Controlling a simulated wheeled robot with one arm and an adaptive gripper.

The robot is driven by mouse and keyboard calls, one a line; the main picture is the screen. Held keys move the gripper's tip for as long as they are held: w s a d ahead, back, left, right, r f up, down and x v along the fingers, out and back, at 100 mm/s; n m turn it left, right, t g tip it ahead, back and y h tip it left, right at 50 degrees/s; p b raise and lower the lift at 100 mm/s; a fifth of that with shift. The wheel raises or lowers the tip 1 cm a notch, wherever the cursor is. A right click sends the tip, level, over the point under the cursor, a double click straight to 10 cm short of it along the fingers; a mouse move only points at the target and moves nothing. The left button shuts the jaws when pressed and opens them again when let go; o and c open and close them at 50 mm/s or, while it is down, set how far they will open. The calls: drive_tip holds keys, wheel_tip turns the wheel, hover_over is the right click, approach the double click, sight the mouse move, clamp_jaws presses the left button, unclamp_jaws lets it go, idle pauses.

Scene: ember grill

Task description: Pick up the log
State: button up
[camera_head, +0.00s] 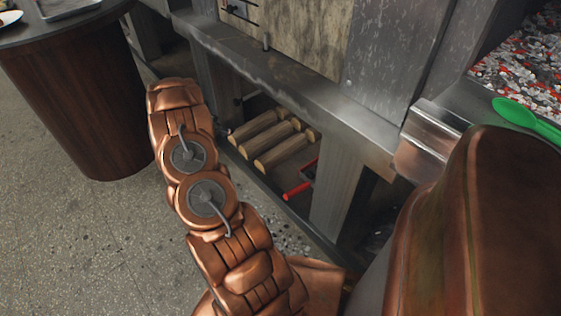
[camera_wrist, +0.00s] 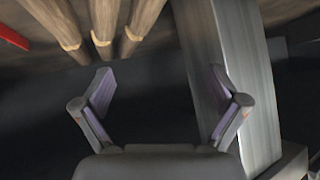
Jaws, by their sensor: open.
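The head view does not show the gripper; my copper arm covers that area.
A grey metal post (camera_wrist: 232,60) stands close behind the right finger; a support leg (camera_head: 335,185) shows right of the logs. A red-handled tool (camera_head: 297,190) lies near the logs. A metal beam (camera_head: 300,95) runs above the bay. A round wooden table (camera_head: 85,100) stands left.

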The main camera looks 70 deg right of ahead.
sight(277, 148)
drive_tip(key=s+d+f+m+g+b, duration=0.1)
drive_tip(key=s+f+g, duration=0.1)
drive_tip(key=s+f, duration=0.2)
drive_tip(key=s+d+f+m+g+b, duration=0.1)
drive_tip(key=s+d+f+g+b, duration=0.1)
drive_tip(key=s+f, duration=0.3)
drive_tip(key=s+d+f+m+g+b, duration=0.1)
drive_tip(key=s+f, duration=0.3)
drive_tip(key=s, duration=0.5)
drive_tip(key=shift+d+f+g+b, duration=0.2)
drive_tip(key=shift+d+g+b, duration=0.2)
drive_tip(key=shift+g+b, duration=0.15)
drive_tip(key=shift+b+x, duration=0.35)
drive_tip(key=shift+x, duration=0.8)
drive_tip(key=b+x, duration=0.2)
drive_tip(key=x, duration=0.2)
drive_tip(key=shift+w+d+f+b, duration=0.2)
drive_tip(key=shift+d+b, duration=0.1)
drive_tip(key=shift+b, duration=0.1)
drive_tip(key=shift+s+d, duration=0.2)
drive_tip(key=shift+d, duration=0.2)
drive_tip(key=shift+c, duration=0.3)
clamp_jaws()
